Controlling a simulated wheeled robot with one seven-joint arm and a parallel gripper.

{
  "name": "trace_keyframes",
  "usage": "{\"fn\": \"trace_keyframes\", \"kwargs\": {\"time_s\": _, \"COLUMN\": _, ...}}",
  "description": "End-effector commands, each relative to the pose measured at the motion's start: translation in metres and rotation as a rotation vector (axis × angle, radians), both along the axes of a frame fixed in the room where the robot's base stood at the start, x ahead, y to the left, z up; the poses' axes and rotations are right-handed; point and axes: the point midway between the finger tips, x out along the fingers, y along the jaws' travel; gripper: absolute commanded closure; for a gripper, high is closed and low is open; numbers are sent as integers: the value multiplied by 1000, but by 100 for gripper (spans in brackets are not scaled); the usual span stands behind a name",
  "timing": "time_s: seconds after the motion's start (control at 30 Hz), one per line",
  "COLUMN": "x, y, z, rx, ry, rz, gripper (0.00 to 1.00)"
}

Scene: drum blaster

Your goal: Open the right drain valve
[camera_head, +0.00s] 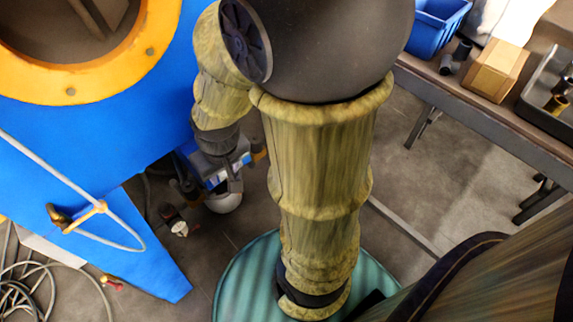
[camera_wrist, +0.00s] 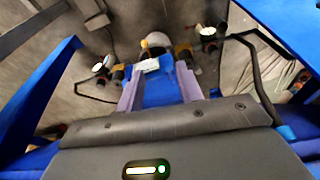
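In the wrist view, two dark fittings with pale round ends sit on either side of a central blue part with a white label (camera_wrist: 152,66). One fitting (camera_wrist: 101,68) is at left and one (camera_wrist: 208,34) at upper right; I cannot tell which is the right drain valve. My gripper (camera_wrist: 160,72) has its pale purple fingers apart, with the blue part showing between them; contact is unclear. In the head view my gripper (camera_head: 228,182) is low beside the blue machine (camera_head: 120,140), partly hidden by my arm. A small pale and red fitting (camera_head: 179,228) shows left of it.
More hose (camera_head: 25,285) lies on the floor at lower left. A table (camera_head: 470,118) at right holds a blue bin (camera_head: 437,25) and a cardboard box (camera_head: 497,70). Blue legs flank the wrist view.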

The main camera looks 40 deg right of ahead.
Motion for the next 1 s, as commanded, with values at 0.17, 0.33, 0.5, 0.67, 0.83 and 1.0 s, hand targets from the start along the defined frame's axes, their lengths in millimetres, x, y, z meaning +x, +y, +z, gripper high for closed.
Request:
{"fn": "trace_keyframes", "kwargs": {"time_s": 0.17, "x": 0, "y": -3, "z": -67, "rx": 10, "ry": 29, "rz": -21, "gripper": 64}}
{"fn": "trace_keyframes", "kwargs": {"time_s": 0.33, "x": -2, "y": -8, "z": -112, "rx": 35, "ry": 85, "rz": -62, "gripper": 64}}
{"fn": "trace_keyframes", "kwargs": {"time_s": 0.5, "x": -4, "y": -17, "z": -162, "rx": 97, "ry": 192, "rz": -142, "gripper": 64}}
{"fn": "trace_keyframes", "kwargs": {"time_s": 0.67, "x": -6, "y": -25, "z": -198, "rx": 225, "ry": 333, "rz": -256, "gripper": 64}}
{"fn": "trace_keyframes", "kwargs": {"time_s": 0.83, "x": -4, "y": -31, "z": -226, "rx": 421, "ry": 460, "rz": -388, "gripper": 64}}
{"fn": "trace_keyframes", "kwargs": {"time_s": 1.0, "x": 9, "y": -39, "z": -251, "rx": 694, "ry": 533, "rz": -539, "gripper": 64}}
